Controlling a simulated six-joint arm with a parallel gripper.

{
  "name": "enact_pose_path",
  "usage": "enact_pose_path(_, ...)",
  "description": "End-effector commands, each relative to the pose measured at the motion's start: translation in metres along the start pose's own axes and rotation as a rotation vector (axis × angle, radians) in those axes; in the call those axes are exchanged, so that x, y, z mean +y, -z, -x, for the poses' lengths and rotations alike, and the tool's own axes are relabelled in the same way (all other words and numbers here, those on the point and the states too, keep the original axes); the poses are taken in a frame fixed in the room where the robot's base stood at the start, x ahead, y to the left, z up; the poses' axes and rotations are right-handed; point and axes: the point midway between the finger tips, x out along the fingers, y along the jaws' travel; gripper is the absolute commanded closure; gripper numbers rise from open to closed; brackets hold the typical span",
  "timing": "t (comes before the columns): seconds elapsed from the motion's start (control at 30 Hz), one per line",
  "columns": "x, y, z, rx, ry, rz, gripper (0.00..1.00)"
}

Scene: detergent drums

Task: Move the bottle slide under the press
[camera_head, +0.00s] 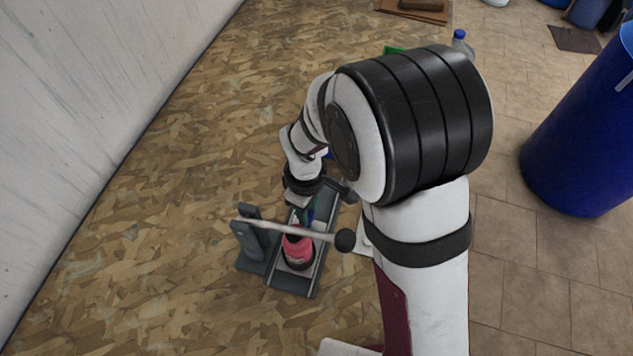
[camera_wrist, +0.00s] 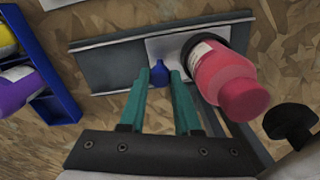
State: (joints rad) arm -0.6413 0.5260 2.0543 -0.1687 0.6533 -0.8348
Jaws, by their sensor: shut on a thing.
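The pink bottle (camera_head: 298,252) stands upright in a dark holder on the rail base (camera_head: 292,284). In the wrist view the bottle (camera_wrist: 232,85) is right of my fingers, on the pale slide plate (camera_wrist: 162,48). My gripper (camera_wrist: 160,72) is shut on the slide's blue knob (camera_wrist: 160,76), between its teal fingers. In the head view my gripper (camera_head: 307,213) is just behind the bottle, partly hidden. The press (camera_head: 250,240) has a pale lever bar (camera_head: 285,230) with a black ball end (camera_head: 345,240). The bar crosses over the bottle's top in the picture; I cannot tell if they are aligned.
A blue rack (camera_wrist: 55,105) with purple and yellow bottles is at the left of the wrist view. A large blue drum (camera_head: 585,130) stands at the right on tiles. A wall (camera_head: 90,90) runs along the left. The board floor left of the press is clear.

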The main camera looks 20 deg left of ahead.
Motion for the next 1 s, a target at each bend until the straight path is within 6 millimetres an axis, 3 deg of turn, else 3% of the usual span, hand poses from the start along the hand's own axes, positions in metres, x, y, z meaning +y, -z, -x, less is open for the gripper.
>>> enact_pose_path(0.13,-0.015,-0.003,0.001,0.003,-0.002,0.002,1.00)
enact_pose_path(0.47,-0.020,-0.005,0.000,-0.001,0.006,-0.003,1.00)
enact_pose_path(0.5,-0.020,-0.005,0.000,-0.001,0.006,-0.002,0.61)
enact_pose_path(0.53,-0.020,-0.005,0.000,-0.002,0.006,-0.002,0.56)
enact_pose_path(1.0,-0.017,-0.005,0.000,0.001,0.001,0.000,0.56)
